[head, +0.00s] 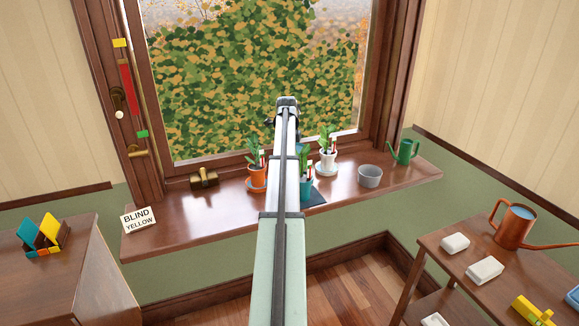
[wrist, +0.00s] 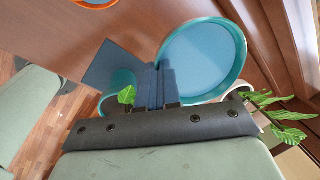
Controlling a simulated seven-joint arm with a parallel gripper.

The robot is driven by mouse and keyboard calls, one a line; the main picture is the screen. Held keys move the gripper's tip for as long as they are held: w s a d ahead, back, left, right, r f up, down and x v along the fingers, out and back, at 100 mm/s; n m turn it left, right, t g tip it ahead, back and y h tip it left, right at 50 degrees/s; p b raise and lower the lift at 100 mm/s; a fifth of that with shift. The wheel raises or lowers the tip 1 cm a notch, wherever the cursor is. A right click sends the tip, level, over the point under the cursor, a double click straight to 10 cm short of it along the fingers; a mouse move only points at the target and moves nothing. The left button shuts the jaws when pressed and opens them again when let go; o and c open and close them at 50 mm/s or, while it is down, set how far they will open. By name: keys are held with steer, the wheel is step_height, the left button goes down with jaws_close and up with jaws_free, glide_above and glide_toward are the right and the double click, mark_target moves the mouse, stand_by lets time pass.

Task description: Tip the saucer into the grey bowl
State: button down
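A teal saucer (wrist: 240,52) with blue liquid in it fills the upper middle of the wrist view. My gripper (wrist: 160,72) is shut on its left rim, and the saucer appears raised above the sill. In the head view only a small blue bit of the saucer (head: 299,147) shows; my arm hides the rest and the gripper's fingertips. The grey bowl (head: 369,178) stands upright on the sill, right of my arm, and looks empty. The bowl does not show in the wrist view.
A teal potted plant on a dark mat (head: 316,196) is partly behind my arm. A white pot (head: 328,160) stands between it and the bowl. A green watering can (head: 405,151) is right of the bowl. An orange pot (head: 257,176) is at left.

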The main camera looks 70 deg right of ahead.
step_height(320, 180, up, 4)
steer(key=shift+r, duration=0.45)
steer(key=shift+s+d+r, duration=0.2)
steer(key=shift+s, duration=0.2)
steer(key=s+d+f+m, duration=0.1)
steer(key=s+d+f, duration=0.1)
steer(key=s, duration=1.1)
steer(key=s+d+f+m, duration=0.1)
steer(key=s+d+f, duration=0.15)
steer(key=s, duration=1.05)
steer(key=s+d+f+m, duration=0.1)
steer(key=s+d+m, duration=0.15)
steer(key=s, duration=1.05)
steer(key=shift+w+d+n+g+y, duration=0.45)
steer(key=shift+w+n+g, duration=0.4)
steer(key=shift+n+g, duration=0.75)
steer(key=shift+w+d+n+g+y, duration=0.4)
steer(key=shift+w+n+g, duration=0.5)
steer(key=shift+n, duration=1.2)
steer(key=shift+w+d+n+g+y, duration=0.4)
steer(key=shift+w+n+g, duration=0.35)
steer(key=shift+n+g, duration=0.9)
steer(key=shift+a, duration=0.1)
